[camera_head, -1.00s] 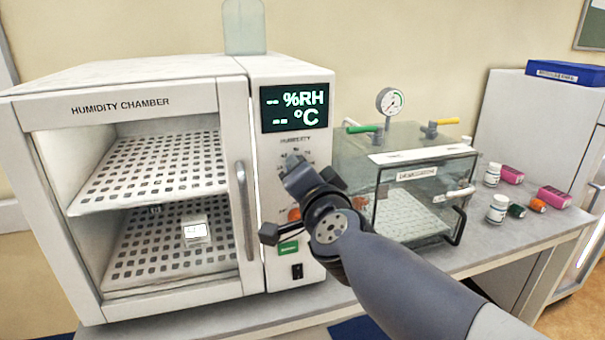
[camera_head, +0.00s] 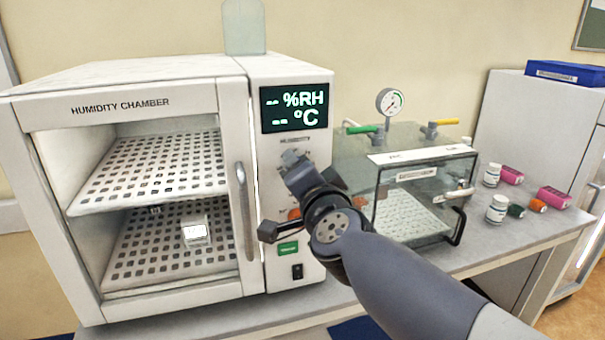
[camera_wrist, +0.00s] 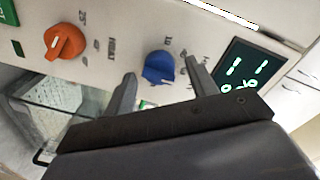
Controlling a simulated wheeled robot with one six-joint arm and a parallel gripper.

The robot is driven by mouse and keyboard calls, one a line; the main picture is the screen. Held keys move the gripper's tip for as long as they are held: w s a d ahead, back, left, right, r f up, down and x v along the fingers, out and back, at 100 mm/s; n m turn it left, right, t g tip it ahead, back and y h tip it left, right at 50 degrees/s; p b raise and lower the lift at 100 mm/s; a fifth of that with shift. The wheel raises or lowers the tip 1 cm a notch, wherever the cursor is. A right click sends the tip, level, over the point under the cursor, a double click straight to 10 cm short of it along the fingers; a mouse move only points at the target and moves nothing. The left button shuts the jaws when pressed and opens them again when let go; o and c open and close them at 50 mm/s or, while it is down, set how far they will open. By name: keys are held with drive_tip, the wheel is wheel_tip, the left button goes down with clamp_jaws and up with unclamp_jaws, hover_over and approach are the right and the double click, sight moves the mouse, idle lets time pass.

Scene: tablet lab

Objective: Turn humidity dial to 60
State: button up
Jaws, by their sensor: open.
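The humidity dial is a blue knob (camera_wrist: 160,68) on the chamber's white panel, seen in the wrist view. Its printed scale is partly hidden and too blurred to read, so its setting cannot be told. My gripper (camera_wrist: 163,74) is open, with one finger on each side of the blue knob; whether they touch it cannot be told. In the head view my gripper (camera_head: 293,160) is at the panel below the HUMIDITY label (camera_head: 295,140) and hides the knob. The display (camera_head: 295,108) above shows dashes before %RH and °C.
The chamber door handle (camera_head: 246,210) is to the left. A clear box with a gauge (camera_head: 390,101) stands to the right, close to my arm.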

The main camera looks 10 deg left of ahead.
drive_tip(key=p+v, duration=0.3)
drive_tip(key=v, duration=0.7)
drive_tip(key=shift+s+d, duration=0.2)
drive_tip(key=shift+s, duration=0.15)
drive_tip(key=shift+w+f, duration=0.1)
drive_tip(key=b+x, duration=0.3)
drive_tip(key=x, duration=0.7)
drive_tip(key=shift+w+a, duration=0.2)
drive_tip(key=shift+w, duration=0.1)
